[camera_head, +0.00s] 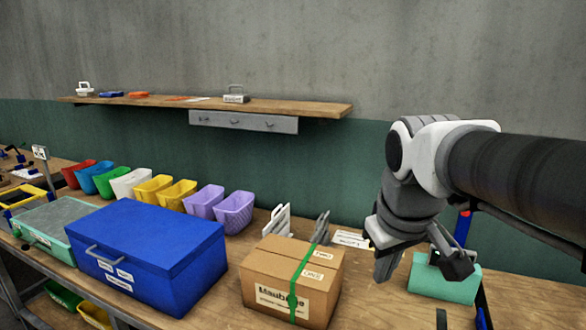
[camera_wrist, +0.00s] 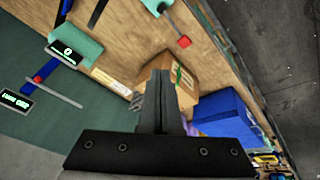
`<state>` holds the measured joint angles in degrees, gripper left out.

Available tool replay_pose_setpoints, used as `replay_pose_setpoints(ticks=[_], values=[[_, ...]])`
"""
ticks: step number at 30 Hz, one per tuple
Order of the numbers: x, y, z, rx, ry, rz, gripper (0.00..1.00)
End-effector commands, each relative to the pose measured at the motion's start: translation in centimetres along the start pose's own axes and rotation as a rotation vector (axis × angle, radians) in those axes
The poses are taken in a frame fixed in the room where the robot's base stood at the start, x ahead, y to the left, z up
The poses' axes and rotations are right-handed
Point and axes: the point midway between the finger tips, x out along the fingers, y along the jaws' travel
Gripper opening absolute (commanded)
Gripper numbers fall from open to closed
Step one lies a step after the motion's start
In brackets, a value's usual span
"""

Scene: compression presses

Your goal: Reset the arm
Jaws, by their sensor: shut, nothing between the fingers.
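My gripper (camera_head: 386,268) hangs over the right part of the workbench in the head view, right of a taped cardboard box (camera_head: 290,282) and left of a teal block (camera_head: 448,283). In the wrist view my gripper (camera_wrist: 161,76) shows its fingers together with nothing between them. The cardboard box (camera_wrist: 186,72) appears behind the fingers there. My arm reaches in from the right edge of the head view, with the wrist bent downward.
A large blue box (camera_head: 150,250) and a green-grey case (camera_head: 50,228) stand at left. Several colored bins (camera_head: 153,188) line the back. A wooden shelf (camera_head: 290,106) is on the wall. A blue post (camera_head: 463,230) stands near the arm.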

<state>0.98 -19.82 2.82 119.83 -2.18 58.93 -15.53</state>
Motion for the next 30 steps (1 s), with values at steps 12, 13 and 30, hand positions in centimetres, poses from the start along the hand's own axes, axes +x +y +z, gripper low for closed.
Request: replay_pose_setpoints(ticks=[12,13,30], values=[[0.6,-2.8,9.6,0.273,0.109,-0.010,0.00],[0.8,-2.9,10.1,0.285,0.113,-0.012,0.00],[1.2,-3.4,11.3,0.326,0.128,-0.017,0.00]])
